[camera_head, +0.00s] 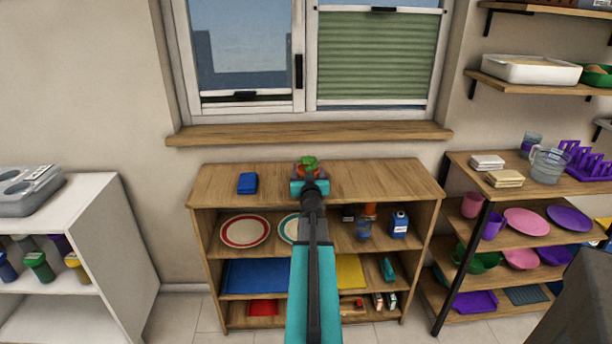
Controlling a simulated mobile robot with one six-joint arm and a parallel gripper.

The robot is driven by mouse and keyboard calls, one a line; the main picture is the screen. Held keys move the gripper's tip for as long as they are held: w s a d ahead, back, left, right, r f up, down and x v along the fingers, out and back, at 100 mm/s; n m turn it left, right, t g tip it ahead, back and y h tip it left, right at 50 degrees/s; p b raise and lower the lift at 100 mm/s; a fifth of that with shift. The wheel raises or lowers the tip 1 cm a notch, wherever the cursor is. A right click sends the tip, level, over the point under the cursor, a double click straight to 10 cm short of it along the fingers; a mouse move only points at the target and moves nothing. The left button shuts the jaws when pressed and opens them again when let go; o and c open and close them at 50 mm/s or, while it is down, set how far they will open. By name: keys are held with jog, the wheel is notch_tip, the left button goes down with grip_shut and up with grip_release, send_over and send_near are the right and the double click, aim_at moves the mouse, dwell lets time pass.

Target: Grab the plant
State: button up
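A small plant (309,161) with green leaves and what looks like an orange-brown pot shows at the top middle of the wooden shelf unit (230,186). My teal and black arm reaches up from the bottom of the view toward it. My gripper (309,183) is right in front of the plant in this view and hides the pot's lower part. I cannot tell whether the fingers are around the pot, touching it or short of it, nor how far open they are.
A blue folded cloth (247,183) lies on the unit's top, left of my gripper. The window sill (310,134) juts out behind. The shelves below hold plates and boxes. A white shelf (60,220) stands left, and a rack with dishes (528,222) right.

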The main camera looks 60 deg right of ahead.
aim_at(308, 160)
jog(key=shift+c, duration=0.9)
jog(key=shift+r+p, duration=1)
jog(key=shift+r, duration=0.75)
jog(key=shift+s+a+r, duration=0.15)
jog(key=shift+s+r, duration=0.05)
jog(key=shift+s, duration=0.05)
jog(key=s+a+p, duration=0.1)
jog(key=s+p, duration=0.1)
jog(key=s+a+p, duration=0.1)
jog(key=s+a, duration=0.1)
jog(key=s, duration=0.1)
jog(key=s+a+r+p, duration=0.1)
jog(key=s+a+p, duration=0.1)
jog(key=s, duration=0.1)
jog(key=shift+s+p, duration=0.25)
jog(key=shift+p, duration=0.05)
jog(key=shift+s+a+p, duration=0.1)
jog(key=shift+s+p, duration=0.15)
jog(key=shift+p, duration=1)
jog(key=shift+s+a+p, duration=0.1)
jog(key=shift+s+p, duration=0.05)
jog(key=shift+p, duration=0.25)
